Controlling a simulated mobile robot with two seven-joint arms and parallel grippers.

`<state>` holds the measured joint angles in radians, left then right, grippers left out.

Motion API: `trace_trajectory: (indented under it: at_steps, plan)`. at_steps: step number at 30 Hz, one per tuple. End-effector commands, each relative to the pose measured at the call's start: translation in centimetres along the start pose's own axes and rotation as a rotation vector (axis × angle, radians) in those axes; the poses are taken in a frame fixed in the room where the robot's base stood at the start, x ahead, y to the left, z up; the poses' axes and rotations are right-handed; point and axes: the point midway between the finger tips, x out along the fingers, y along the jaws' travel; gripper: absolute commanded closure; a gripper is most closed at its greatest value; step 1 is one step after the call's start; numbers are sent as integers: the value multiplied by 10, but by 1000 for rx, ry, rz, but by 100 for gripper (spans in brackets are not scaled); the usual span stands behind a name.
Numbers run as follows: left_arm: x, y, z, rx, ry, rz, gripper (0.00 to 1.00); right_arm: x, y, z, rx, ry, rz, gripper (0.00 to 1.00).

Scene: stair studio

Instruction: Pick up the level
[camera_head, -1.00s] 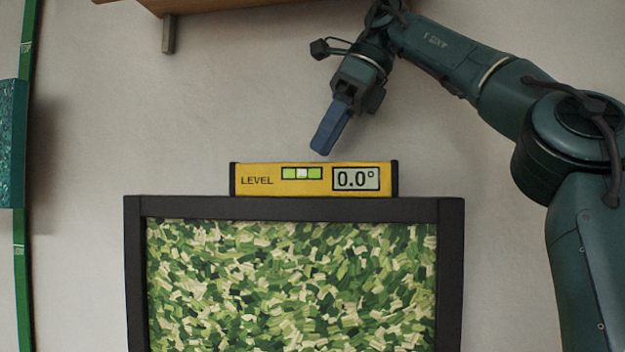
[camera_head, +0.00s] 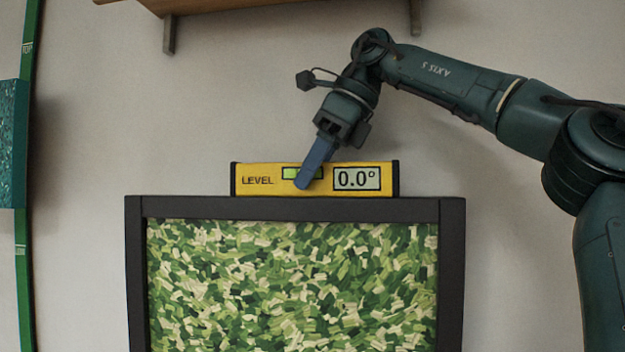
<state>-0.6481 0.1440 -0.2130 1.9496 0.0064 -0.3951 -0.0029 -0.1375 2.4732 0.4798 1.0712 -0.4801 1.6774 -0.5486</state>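The level (camera_head: 258,181) is a yellow bar with black end caps, a green vial window and a display reading 0.0°. It lies flat along the top edge of a dark picture frame (camera_head: 295,208). My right gripper (camera_head: 308,181) comes down from above, tilted to the lower left. Its blue fingers overlap the middle of the level and cover part of the vial window. Only one finger shows clearly, so I cannot tell the gap between them or whether they touch the level. My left gripper is not in view.
A green strip with a teal panel (camera_head: 10,143) runs down the left edge. The wall left of the level is clear.

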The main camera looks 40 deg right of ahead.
Motion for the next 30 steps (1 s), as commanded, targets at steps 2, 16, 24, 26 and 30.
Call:
trace_trajectory:
  at_steps: [2, 16, 24, 26, 30]
  plan:
    - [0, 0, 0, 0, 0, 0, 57, 0, 0, 0, 0, 0, 0, 62]
    - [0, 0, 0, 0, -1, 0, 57, 0, 0, 0, 0, 0, 0, 100]
    - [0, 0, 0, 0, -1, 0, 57, -1, 0, 1, -1, -1, -1, 100]
    - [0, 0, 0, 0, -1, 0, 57, -2, 0, 1, -1, -1, -1, 100]
    - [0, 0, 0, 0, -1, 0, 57, -7, 0, 4, 0, -1, -3, 100]
